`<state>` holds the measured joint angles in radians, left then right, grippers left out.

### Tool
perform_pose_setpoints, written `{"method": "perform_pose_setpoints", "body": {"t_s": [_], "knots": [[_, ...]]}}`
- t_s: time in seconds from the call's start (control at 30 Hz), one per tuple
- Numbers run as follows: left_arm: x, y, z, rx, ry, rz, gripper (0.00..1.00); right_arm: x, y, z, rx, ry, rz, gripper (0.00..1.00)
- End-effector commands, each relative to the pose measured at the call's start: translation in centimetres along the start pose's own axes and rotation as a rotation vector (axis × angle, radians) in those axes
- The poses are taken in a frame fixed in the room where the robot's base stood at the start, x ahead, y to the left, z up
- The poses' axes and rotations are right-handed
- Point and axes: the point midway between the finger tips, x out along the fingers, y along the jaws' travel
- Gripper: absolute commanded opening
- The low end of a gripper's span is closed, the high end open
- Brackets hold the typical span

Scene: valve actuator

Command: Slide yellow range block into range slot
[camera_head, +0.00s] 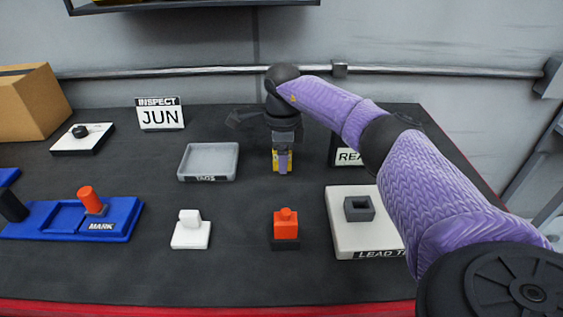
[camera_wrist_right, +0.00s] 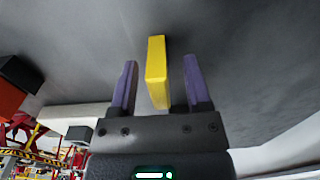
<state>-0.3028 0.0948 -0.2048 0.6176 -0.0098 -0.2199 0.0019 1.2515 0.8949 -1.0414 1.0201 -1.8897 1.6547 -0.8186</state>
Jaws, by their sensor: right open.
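The yellow range block (camera_head: 276,160) stands on the dark table near the back middle, partly hidden by my right gripper (camera_head: 283,170). The right wrist view shows the yellow block (camera_wrist_right: 157,70) between the two purple fingers of my right gripper (camera_wrist_right: 146,76). The fingers are open, with a visible gap on the block's left side; contact on the right side is hard to judge. I cannot make out a slot labelled range. My left gripper is not in view.
A grey TAGS tray (camera_head: 208,177) lies left of the gripper. An orange-red block (camera_head: 286,225) and a white piece (camera_head: 190,232) stand in front. A white plate with a dark socket (camera_head: 359,208) is at right, a blue MARK tray (camera_head: 70,220) at left.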

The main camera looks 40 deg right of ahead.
Motion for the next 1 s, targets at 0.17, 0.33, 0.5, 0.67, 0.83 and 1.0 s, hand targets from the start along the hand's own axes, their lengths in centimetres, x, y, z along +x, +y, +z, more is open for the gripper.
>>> {"method": "perform_pose_setpoints", "body": {"t_s": [0.17,0.33,0.5,0.67,0.83,1.0], "knots": [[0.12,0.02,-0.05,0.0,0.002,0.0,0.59,0.77,0.01,0.01,0.0,-0.001,0.0,0.62],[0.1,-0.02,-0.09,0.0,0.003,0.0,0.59,0.72,0.02,0.03,-0.001,-0.001,0.0,0.47],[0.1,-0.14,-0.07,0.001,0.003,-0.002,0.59,0.71,0.02,0.04,-0.001,-0.001,0.0,0.11],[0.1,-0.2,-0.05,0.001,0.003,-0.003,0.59,0.71,0.02,0.04,-0.001,-0.001,0.0,0.0],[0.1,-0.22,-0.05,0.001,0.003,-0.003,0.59,0.7,0.02,0.04,-0.001,-0.002,0.0,0.0],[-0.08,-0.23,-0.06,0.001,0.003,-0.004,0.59,0.05,0.0,0.06,-0.001,-0.002,-0.001,0.0]]}}
